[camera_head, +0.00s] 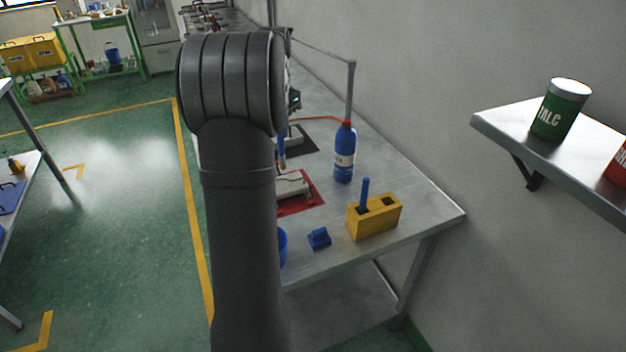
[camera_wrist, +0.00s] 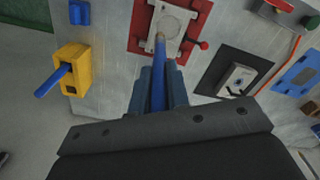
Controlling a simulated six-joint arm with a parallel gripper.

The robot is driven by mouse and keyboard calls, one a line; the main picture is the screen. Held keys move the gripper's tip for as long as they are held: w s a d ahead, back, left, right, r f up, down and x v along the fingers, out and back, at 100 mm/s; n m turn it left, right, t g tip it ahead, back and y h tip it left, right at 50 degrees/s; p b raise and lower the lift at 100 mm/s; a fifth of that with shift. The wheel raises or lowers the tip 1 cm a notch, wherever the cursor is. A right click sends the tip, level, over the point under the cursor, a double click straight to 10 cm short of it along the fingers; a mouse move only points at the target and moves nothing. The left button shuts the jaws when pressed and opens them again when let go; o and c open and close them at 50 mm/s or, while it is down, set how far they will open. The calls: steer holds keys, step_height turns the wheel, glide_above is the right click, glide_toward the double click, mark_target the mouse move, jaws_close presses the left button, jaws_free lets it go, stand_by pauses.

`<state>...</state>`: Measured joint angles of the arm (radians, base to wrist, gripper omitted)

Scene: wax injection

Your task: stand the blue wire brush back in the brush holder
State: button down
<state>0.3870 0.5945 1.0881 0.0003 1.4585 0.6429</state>
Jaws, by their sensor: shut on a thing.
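My gripper (camera_wrist: 160,82) is shut on the blue wire brush (camera_wrist: 159,60), which has a tan tip pointing away from the fingers. In the head view the brush (camera_head: 281,152) hangs tip down beside my arm, which hides most of my gripper. The yellow brush holder (camera_head: 372,224) stands near the table's front right edge. It also shows at the left of the wrist view (camera_wrist: 72,83). A blue handle (camera_head: 364,194) stands in its left slot, and its right slot looks dark and empty. The held brush is apart from the holder.
A pale mould block (camera_head: 291,185) on a red mat (camera_head: 312,199) lies below the brush. A small blue block (camera_head: 319,238) lies left of the holder. A wall shelf (camera_head: 545,148) is at right.

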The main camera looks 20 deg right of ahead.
steer(key=s+d+n, duration=0.1)
steer(key=s+d, duration=1.9)
steer(key=d, duration=0.2)
step_height(320, 180, down, 11)
steer(key=shift+s+r, duration=0.2)
steer(key=shift+s, duration=0.05)
steer(key=shift+d+f, duration=0.1)
steer(key=shift+f, duration=0.1)
steer(key=c, duration=1.4)
jaws_free()
steer(key=shift+r, duration=0.15)
